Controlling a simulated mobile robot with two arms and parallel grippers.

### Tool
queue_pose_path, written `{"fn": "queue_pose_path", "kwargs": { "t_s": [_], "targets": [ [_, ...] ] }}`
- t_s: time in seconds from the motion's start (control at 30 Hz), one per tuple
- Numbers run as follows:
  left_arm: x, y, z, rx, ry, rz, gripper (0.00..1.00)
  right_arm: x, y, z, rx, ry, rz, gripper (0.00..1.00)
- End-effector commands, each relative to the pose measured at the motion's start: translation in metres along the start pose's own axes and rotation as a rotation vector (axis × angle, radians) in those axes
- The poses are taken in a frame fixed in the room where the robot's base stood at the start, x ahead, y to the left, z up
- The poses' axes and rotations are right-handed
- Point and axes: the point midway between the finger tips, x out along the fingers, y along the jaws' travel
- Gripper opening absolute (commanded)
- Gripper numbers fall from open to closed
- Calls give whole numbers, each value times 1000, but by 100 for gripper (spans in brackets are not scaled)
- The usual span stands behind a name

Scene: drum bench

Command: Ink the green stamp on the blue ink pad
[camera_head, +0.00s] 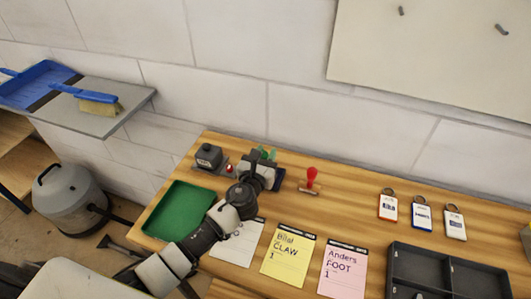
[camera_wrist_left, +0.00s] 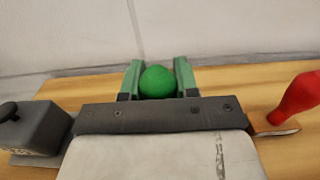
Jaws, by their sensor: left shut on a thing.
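The green stamp's round green knob (camera_wrist_left: 158,82) shows in the left wrist view between the two green fingers of my left gripper (camera_wrist_left: 158,78). The gripper is shut on it. In the head view my left gripper (camera_head: 265,153) is over the back of the bench, with small green parts at its tip; I cannot tell stamp from fingers there. The stamp's lower part is hidden. A dark blue edge (camera_head: 279,179) shows just right of the gripper and may be the blue ink pad, mostly hidden by my gripper. My right gripper is not in view.
A red-handled stamp (camera_head: 311,178) stands close on the right. A dark grey box with a knob (camera_head: 208,155) stands on the left. A green tray (camera_head: 180,217), paper cards (camera_head: 286,255), key tags (camera_head: 421,216) and a dark compartment tray (camera_head: 415,268) lie around.

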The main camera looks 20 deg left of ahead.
Motion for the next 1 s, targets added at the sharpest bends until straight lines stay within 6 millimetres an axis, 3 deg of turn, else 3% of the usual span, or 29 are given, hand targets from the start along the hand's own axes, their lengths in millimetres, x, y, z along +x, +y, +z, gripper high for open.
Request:
{"fn": "queue_pose_path", "kwargs": {
  "t_s": [0.37,0.83,1.0],
  "targets": [
    [0,0,12,0,-4,0,7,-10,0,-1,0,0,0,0],
    [0,0,57,0,-5,0,7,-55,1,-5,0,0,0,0],
    [0,0,61,0,-4,0,7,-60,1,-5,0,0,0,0]
  ]
}}
